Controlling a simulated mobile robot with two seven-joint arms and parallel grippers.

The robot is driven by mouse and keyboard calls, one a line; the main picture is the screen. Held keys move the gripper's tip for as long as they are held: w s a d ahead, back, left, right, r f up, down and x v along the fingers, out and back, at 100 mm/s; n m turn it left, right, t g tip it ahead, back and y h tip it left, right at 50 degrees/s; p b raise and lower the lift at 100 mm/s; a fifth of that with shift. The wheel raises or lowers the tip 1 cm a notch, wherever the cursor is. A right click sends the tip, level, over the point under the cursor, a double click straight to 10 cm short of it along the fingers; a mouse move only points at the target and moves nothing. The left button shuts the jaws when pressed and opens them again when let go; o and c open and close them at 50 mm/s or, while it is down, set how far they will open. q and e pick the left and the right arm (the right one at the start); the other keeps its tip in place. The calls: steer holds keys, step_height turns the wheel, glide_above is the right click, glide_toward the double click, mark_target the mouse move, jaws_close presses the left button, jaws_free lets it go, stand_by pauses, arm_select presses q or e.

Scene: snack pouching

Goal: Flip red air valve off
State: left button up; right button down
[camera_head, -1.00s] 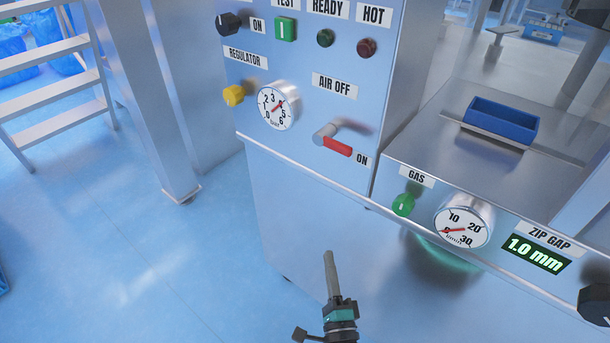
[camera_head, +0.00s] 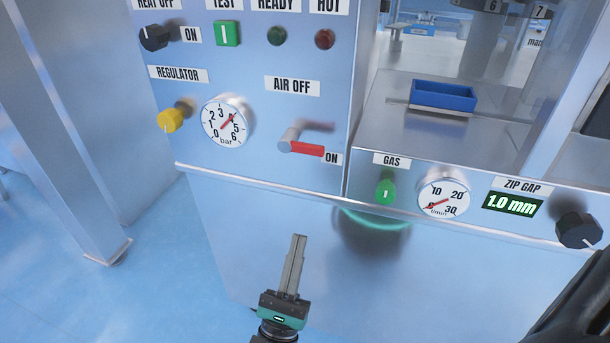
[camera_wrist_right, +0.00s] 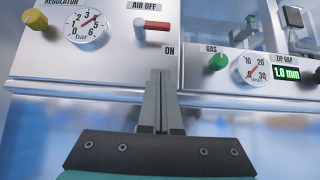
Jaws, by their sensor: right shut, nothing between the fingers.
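The red air valve handle (camera_head: 307,149) sits on the machine's front panel below the AIR OFF label (camera_head: 292,86). It points right, toward the ON label (camera_head: 333,158), from a silver stem (camera_head: 290,138). The right wrist view also shows the red handle (camera_wrist_right: 157,25). My right gripper (camera_head: 298,240) is shut and empty, below the valve and apart from it. In the right wrist view its closed fingers (camera_wrist_right: 160,75) point up toward the panel, with the valve just above their tips. My left gripper is not in view.
A pressure gauge (camera_head: 226,123) and yellow regulator knob (camera_head: 171,120) are left of the valve. A green gas knob (camera_head: 385,191), a flow gauge (camera_head: 443,199) and a black knob (camera_head: 578,230) are to the right. A metal ledge (camera_head: 260,186) runs below the panel.

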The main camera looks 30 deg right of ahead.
steer(key=p, duration=0.3)
glide_toward(303, 143)
steer(key=w+d+r, duration=0.1)
steer(key=w+d, duration=0.1)
steer(key=d, duration=0.3)
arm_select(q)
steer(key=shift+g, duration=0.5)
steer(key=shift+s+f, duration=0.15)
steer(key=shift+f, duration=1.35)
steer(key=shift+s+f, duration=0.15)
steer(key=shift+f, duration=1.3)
arm_select(e)
steer(key=shift+r, duration=0.6)
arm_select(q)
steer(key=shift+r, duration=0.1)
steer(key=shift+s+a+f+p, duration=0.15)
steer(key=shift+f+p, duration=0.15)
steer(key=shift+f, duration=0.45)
arm_select(e)
steer(key=shift+d+r+n+t+y, duration=0.1)
steer(key=shift+r+n+t+y, duration=0.05)
steer(key=shift+n+t+y, duration=0.55)
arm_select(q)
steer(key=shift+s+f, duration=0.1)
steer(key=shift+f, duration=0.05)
arm_select(e)
steer(key=shift+n, duration=0.4)
